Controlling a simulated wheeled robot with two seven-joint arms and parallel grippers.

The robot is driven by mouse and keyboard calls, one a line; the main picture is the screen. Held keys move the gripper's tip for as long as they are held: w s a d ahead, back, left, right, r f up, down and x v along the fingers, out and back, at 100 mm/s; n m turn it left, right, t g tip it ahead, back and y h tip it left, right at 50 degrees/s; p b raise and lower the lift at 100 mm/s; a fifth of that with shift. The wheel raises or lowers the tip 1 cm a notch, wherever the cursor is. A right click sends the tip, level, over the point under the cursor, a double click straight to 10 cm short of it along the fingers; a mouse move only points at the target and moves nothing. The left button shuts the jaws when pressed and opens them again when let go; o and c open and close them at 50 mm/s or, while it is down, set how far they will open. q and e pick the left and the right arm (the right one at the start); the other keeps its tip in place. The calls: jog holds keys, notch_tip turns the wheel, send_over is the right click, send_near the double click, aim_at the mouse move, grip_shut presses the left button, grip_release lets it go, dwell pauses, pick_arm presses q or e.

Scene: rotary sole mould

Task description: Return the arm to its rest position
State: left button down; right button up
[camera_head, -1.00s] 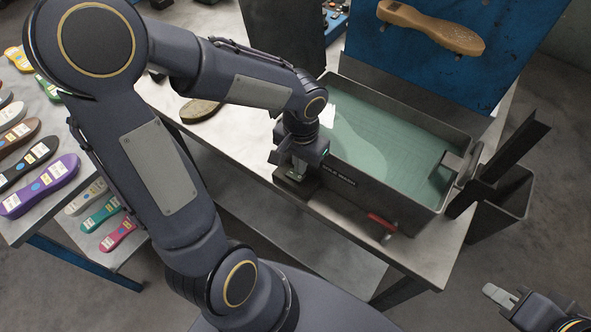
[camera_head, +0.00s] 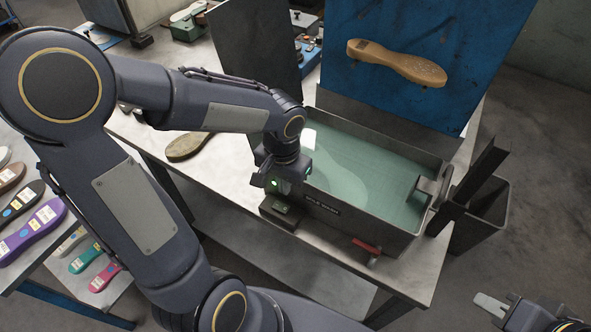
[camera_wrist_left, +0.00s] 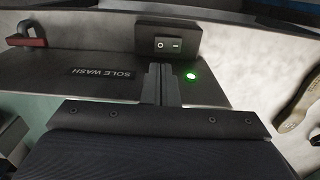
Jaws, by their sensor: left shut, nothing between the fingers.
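My left gripper (camera_head: 278,188) is shut and empty. It hangs just above the small dark switch box (camera_head: 283,212) at the near left side of the wash tank (camera_head: 337,210). In the left wrist view its closed fingertips (camera_wrist_left: 160,72) point at the switch box (camera_wrist_left: 168,41), which has a rocker marked O and a dash. A green light (camera_wrist_left: 190,76) glows on the tank wall beside the fingers. I cannot tell whether the fingertips touch the box. My right gripper (camera_head: 488,304) shows at the lower right, away from the bench; its jaw opening is unclear.
The tank holds greenish liquid with a sole shape under it. A red-handled valve (camera_head: 367,246) juts from its front. A dark bin (camera_head: 484,215) stands right. Coloured soles fill the left rack (camera_head: 40,262).

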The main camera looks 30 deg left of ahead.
pick_arm(q)
jog(key=s+d+r+n+t+h, duration=0.1)
jog(key=s+r+n+t+h, duration=0.1)
jog(key=s+r+t, duration=0.3)
jog(key=s+r+h, duration=0.1)
jog(key=s+r, duration=0.2)
jog(key=s, duration=0.3)
jog(key=shift+s+r+n+t+h, duration=0.3)
jog(key=shift+s+r+h, duration=0.1)
